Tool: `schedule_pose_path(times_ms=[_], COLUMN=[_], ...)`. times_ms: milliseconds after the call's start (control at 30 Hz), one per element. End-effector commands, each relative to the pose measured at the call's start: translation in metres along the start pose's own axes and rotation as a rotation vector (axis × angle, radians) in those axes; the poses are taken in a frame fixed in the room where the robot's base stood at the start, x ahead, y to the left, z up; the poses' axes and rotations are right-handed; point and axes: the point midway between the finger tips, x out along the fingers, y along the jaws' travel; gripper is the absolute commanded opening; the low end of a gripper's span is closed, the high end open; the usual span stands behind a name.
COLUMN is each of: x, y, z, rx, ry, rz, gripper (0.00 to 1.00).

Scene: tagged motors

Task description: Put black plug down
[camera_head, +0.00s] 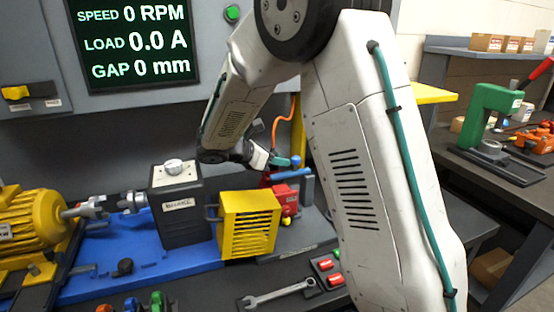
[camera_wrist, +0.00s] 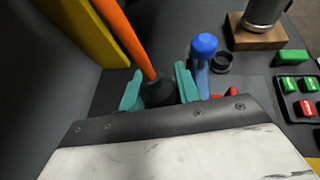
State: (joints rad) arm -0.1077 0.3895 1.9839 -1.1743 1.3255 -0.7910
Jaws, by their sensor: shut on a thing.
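The black plug (camera_wrist: 157,92) on the end of an orange cable (camera_wrist: 126,36) sits between the two teal fingers of my gripper (camera_wrist: 159,86) in the wrist view. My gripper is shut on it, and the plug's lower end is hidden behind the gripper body. In the head view my gripper (camera_head: 283,161) is small, beside a blue-knobbed lever and above the red block, with the orange cable (camera_head: 281,124) rising over it. The plug cannot be made out there. Whether the plug touches the surface below cannot be told.
A blue-knobbed lever (camera_wrist: 203,50) stands close right of the fingers, with a black ring (camera_wrist: 222,63) beside it. A metal cylinder on a wooden block (camera_wrist: 258,38) and a button box (camera_wrist: 300,96) are farther right. A yellow guard (camera_head: 249,224) stands left of the red block (camera_head: 285,200).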

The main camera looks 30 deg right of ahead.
Motion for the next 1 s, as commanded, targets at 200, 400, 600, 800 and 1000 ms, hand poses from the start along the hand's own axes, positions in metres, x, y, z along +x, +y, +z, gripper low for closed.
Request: schedule_pose_path(times_ms=[200,400,600,800,1000], x=[0.000,0.000,-0.003,-0.037,-0.081], y=[0.000,0.000,0.001,0.001,0.001], z=[-0.003,-0.003,0.000,-0.001,-0.001], rx=[-0.001,-0.001,-0.001,-0.001,-0.001], ry=[0.000,0.000,0.000,0.000,0.001], rz=[0.002,0.001,0.003,0.006,0.006], gripper=[0.46,0.54,0.54,0.54,0.54])
